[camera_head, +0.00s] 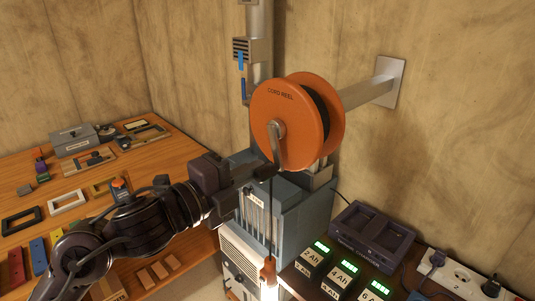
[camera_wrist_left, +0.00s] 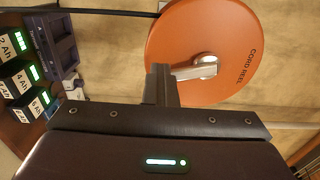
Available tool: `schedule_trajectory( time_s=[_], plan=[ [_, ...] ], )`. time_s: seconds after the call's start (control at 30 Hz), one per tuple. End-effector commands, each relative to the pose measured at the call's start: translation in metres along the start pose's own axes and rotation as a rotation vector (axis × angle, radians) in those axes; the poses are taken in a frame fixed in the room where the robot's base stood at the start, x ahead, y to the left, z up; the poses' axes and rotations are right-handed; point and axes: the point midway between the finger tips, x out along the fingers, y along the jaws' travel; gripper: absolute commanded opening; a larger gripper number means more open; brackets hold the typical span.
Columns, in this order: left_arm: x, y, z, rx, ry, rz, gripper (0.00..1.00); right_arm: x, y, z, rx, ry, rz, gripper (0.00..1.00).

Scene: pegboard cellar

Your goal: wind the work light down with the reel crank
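The orange cord reel (camera_head: 288,108) hangs on a grey bar from a wall plate. Its silver crank (camera_head: 279,145) points down from the hub to a dark handle (camera_head: 265,173). The work light (camera_head: 268,272) hangs lit on a cord below the reel, at the bottom of the head view. My left gripper (camera_head: 258,172) is at the crank handle, its fingers close together around it. The wrist view shows the reel (camera_wrist_left: 208,45) and crank (camera_wrist_left: 195,70) right beyond the fingers (camera_wrist_left: 164,85), which hide the handle. My right gripper is not in view.
A wooden bench (camera_head: 105,165) with frames and small tools is at the left. A blue-grey cabinet (camera_head: 290,205) stands behind the cord. At the lower right are a dark charger (camera_head: 372,235), several battery packs (camera_head: 345,272) with green displays and a socket strip (camera_head: 455,275).

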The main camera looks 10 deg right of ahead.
Motion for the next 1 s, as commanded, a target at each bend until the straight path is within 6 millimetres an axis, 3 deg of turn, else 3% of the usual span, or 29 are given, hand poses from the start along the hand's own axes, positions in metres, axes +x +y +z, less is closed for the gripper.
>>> schedule_trajectory(
  time_s=[0.4, 1.0],
  plan=[
    [0.000, -0.016, -0.028, 0.002, 0.002, 0.000, 0.00, -0.009, 0.000, -0.001, 0.000, 0.000, 0.000, 0.45],
    [0.000, -0.047, -0.049, 0.001, 0.003, 0.001, 0.00, -0.033, 0.001, -0.003, 0.000, 0.000, 0.000, 0.45]
  ],
)
